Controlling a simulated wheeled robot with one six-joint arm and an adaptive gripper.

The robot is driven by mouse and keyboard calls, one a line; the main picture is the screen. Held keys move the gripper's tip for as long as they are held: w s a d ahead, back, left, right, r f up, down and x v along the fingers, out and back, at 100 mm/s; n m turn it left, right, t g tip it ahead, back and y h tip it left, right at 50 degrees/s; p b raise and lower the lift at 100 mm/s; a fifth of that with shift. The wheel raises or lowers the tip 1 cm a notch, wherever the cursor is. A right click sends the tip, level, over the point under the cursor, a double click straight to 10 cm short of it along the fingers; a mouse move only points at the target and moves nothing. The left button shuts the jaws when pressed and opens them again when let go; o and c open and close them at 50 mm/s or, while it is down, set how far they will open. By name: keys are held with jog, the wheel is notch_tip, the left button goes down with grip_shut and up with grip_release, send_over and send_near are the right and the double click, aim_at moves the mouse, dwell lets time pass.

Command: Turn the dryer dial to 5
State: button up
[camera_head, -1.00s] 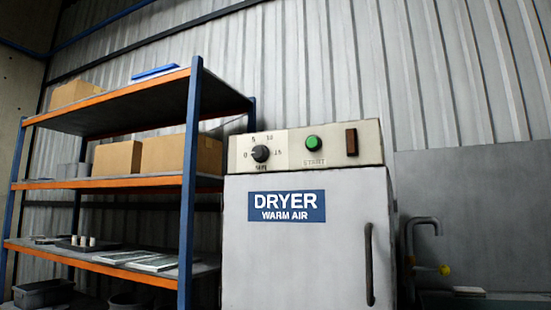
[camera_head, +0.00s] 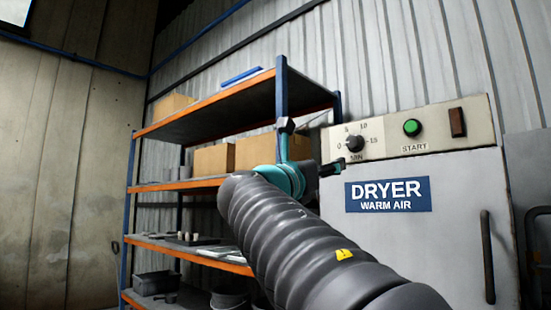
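The dryer (camera_head: 440,225) is a pale grey cabinet with a blue "DRYER WARM AIR" label. Its control panel is along the top. The dark round dial (camera_head: 355,143) is at the panel's left, with 0 to its left, 5 at upper left, 10 above, 15 at right and "MIN" below. The dial's pointer seems to face left, near 0, but it is small. My arm reaches up from the bottom right. My gripper (camera_head: 334,167) is a small dark shape just below and left of the dial, apparently apart from it. Its fingers are too small to read.
A green START button (camera_head: 412,127) and a dark brown switch (camera_head: 457,122) are right of the dial. A dark vertical door handle (camera_head: 488,257) is on the dryer's right. A blue-and-orange shelf rack (camera_head: 281,95) with boxes stands close on the left, behind my arm.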

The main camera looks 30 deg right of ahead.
aim_at(352, 141)
jog(key=shift+n+h, duration=0.3)
jog(key=shift+h, duration=0.1)
jog(key=p+x, duration=0.1)
jog(key=x, duration=0.3)
jog(key=r+p+x, duration=0.1)
jog(key=x, duration=0.4)
jog(key=p+x, duration=0.1)
jog(key=x, duration=0.4)
jog(key=shift+s+a+r, duration=0.15)
jog(key=shift+r, duration=0.2)
jog(key=c, duration=1.1)
jog(key=shift+c, duration=0.2)
jog(key=shift+m+g, duration=0.4)
jog(key=shift+m, duration=0.2)
jog(key=m+g, duration=0.2)
jog(key=m, duration=0.2)
jog(key=m+g+p, duration=0.1)
jog(key=m, duration=0.2)
jog(key=shift+r+m+g+h, duration=0.1)
jog(key=shift+m+g+h, duration=0.2)
jog(key=shift+m+g, duration=0.1)
jog(key=m+g, duration=0.1)
jog(key=m, duration=0.2)
jog(key=m+g+y, duration=0.1)
jog(key=m+g, duration=0.1)
jog(key=m, duration=0.2)
jog(key=shift+a, duration=0.1)
